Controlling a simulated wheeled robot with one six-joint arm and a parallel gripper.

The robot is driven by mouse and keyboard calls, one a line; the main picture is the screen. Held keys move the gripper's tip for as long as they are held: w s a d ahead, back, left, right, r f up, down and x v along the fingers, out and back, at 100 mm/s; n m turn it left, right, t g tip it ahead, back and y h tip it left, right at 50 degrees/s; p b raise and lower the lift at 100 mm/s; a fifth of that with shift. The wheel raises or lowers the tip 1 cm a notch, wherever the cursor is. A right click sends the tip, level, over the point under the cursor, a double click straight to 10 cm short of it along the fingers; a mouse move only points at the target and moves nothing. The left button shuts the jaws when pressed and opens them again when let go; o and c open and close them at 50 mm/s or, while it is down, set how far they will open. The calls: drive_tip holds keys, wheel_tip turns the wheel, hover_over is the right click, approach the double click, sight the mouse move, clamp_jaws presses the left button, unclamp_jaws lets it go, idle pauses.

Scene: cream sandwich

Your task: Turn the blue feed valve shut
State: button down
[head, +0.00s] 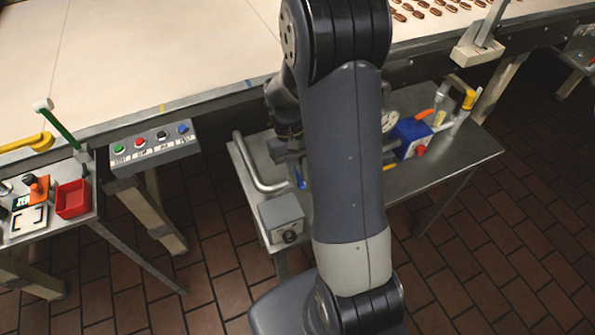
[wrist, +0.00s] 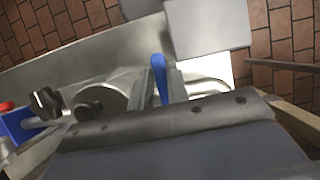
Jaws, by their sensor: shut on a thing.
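The blue feed valve handle (head: 300,179) shows as a small blue strip on the steel side table (head: 462,150), just below my gripper (head: 293,158). My arm covers the middle of the table in the head view.
A curved steel pipe (head: 252,165) and a grey box with a black knob (head: 281,215) stand close to my gripper. A blue unit with a red knob (head: 409,138) stands right of my arm. A button panel (head: 152,149) is left, below the conveyor (head: 150,50).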

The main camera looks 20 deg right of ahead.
drive_tip(key=c, duration=1.4)
unclamp_jaws()
drive_tip(key=shift+o, duration=0.2)
drive_tip(key=shift+w+r, duration=0.1)
drive_tip(key=b+v, duration=0.1)
drive_tip(key=v, duration=0.9)
drive_tip(key=shift+r, duration=0.3)
drive_tip(key=p+x, duration=0.1)
drive_tip(key=x, duration=1)
drive_tip(key=shift+w, duration=0.1)
